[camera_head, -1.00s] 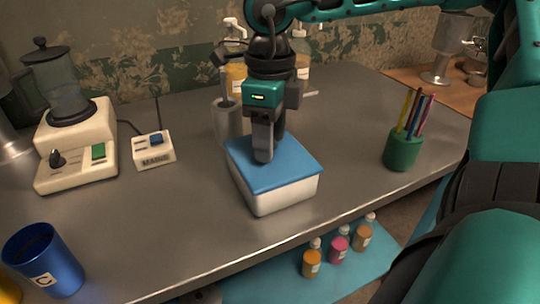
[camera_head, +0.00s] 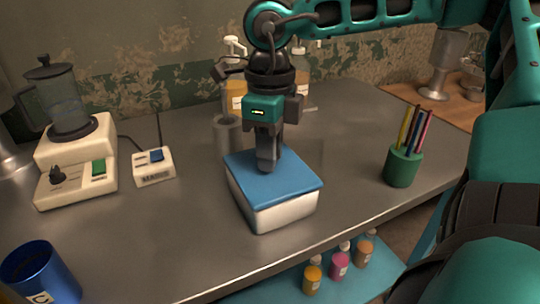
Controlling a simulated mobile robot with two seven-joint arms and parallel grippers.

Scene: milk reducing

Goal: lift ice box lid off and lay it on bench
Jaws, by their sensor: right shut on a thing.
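The ice box (camera_head: 285,213) is a white box standing on the grey metal bench (camera_head: 150,240). Its flat blue lid (camera_head: 290,190) covers the top. I cannot tell whether there is a small gap between lid and box. My right gripper (camera_head: 268,166) points straight down over the back middle of the lid and is shut on the lid. The grip itself is hidden behind the fingers. My left gripper is out of view.
A blender (camera_head: 75,150) and a small switch box (camera_head: 153,167) stand left. A blue cup (camera_head: 42,275) is front left, a green pen cup (camera_head: 403,167) right. A grey cylinder (camera_head: 227,132) and bottles stand behind the box. Bench is clear left of the box.

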